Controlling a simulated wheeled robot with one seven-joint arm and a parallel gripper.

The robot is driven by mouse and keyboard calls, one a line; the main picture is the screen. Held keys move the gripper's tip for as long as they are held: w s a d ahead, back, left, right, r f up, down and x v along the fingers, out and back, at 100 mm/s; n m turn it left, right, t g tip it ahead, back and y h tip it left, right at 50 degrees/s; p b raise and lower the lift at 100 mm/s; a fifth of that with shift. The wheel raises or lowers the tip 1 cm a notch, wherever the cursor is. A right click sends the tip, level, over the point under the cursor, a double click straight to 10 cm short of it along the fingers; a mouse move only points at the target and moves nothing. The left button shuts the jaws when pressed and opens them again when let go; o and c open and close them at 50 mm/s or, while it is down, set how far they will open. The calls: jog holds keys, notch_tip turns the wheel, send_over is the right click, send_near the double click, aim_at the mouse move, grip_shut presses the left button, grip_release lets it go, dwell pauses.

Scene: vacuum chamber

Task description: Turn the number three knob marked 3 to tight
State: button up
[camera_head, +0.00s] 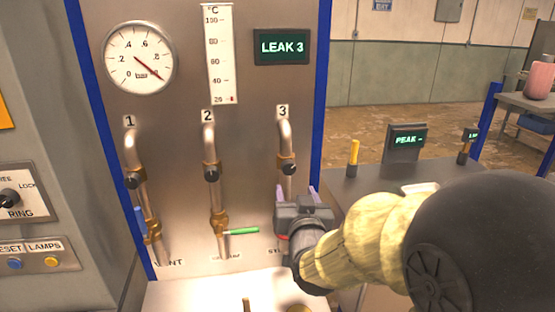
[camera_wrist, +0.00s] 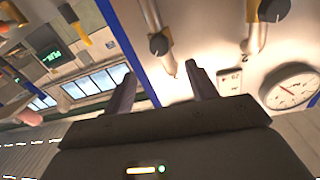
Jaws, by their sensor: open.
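The number three knob (camera_head: 288,169) is a small black knob on a brass fitting of the right-hand pipe, under the label 3 (camera_head: 283,111). It also shows in the wrist view (camera_wrist: 158,44), on the pipe closest to the blue panel edge. My gripper (camera_head: 297,190) is open and empty, just below the knob in the head view, its fingers apart and pointing toward the panel. In the wrist view the fingertips (camera_wrist: 160,72) straddle the line of that pipe, with the knob beyond them and not between them. The gripper hides the pipe's lower part in the head view.
Knobs one (camera_head: 131,182) and two (camera_head: 211,176) sit on pipes to the left. A green handle (camera_head: 241,231) sticks out low on pipe two. The panel display (camera_head: 282,47) reads LEAK 3. A bench with a yellow-handled tool (camera_head: 353,152) is at right.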

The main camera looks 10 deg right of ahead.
aim_at(289, 169)
jog(key=w+p, duration=0.1)
jog(key=w, duration=0.2)
jog(key=w+p, duration=0.1)
jog(key=w, duration=0.3)
jog(key=w+d+p, duration=0.1)
jog(key=w, duration=0.3)
jog(key=shift+w, duration=0.25)
jog(key=c, duration=1)
jog(key=shift+f+m+b, duration=0.1)
jog(key=shift+m+b, duration=0.4)
jog(key=shift+m, duration=0.3)
jog(key=o, duration=1)
